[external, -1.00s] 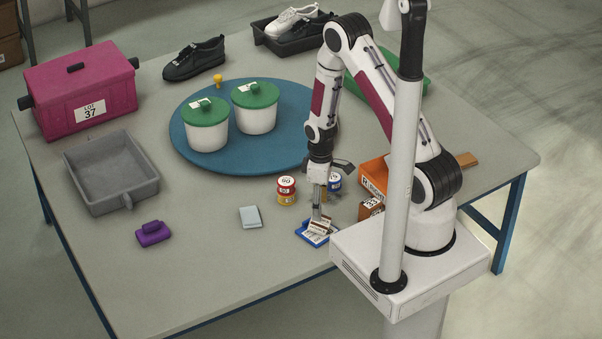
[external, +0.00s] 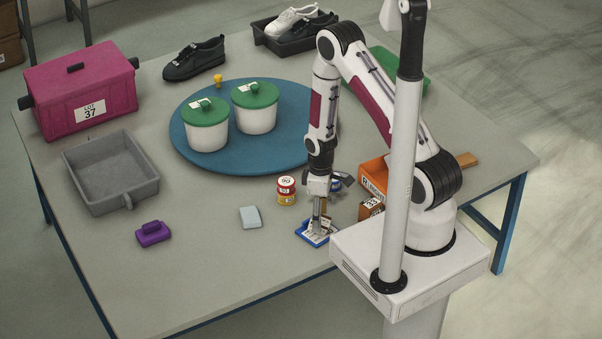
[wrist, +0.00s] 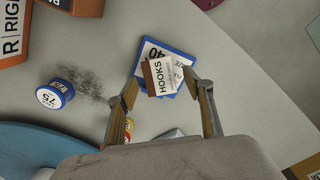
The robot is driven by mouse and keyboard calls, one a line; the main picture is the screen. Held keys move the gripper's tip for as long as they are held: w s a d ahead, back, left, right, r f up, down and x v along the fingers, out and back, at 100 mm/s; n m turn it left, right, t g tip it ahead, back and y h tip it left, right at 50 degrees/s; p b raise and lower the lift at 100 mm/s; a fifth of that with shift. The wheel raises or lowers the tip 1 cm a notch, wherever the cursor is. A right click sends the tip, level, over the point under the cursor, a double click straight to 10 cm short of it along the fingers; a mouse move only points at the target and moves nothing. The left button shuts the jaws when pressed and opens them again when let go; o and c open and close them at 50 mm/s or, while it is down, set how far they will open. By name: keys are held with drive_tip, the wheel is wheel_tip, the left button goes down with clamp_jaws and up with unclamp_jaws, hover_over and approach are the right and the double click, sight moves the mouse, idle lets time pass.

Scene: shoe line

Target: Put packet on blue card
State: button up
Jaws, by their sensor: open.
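The packet (wrist: 165,76) is a small brown and white piece marked HOOKS. In the wrist view it overlaps the blue card (wrist: 174,46), which has a white label reading 40, and it appears to lie on it at an angle. The blue card also shows in the external view (external: 303,236) near the table's front edge, below my gripper (external: 317,228). In the wrist view my gripper (wrist: 161,79) is open, with one finger on each side of the packet. A gap to the fingertips is hard to judge. The packet is largely hidden by the fingers in the external view.
A blue tin marked 75 (wrist: 54,95) and an orange box (external: 373,178) stand near my gripper. Stacked red and yellow tins (external: 286,191) and a pale grey block (external: 250,217) are to the left. The front left table is clear beyond a purple piece (external: 153,233).

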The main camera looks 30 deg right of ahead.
drive_tip(key=shift+f, duration=1.05)
drive_tip(key=c, duration=1.3)
drive_tip(key=shift+r, duration=0.1)
drive_tip(key=shift+c, duration=0.2)
drive_tip(key=shift+r, duration=4.9)
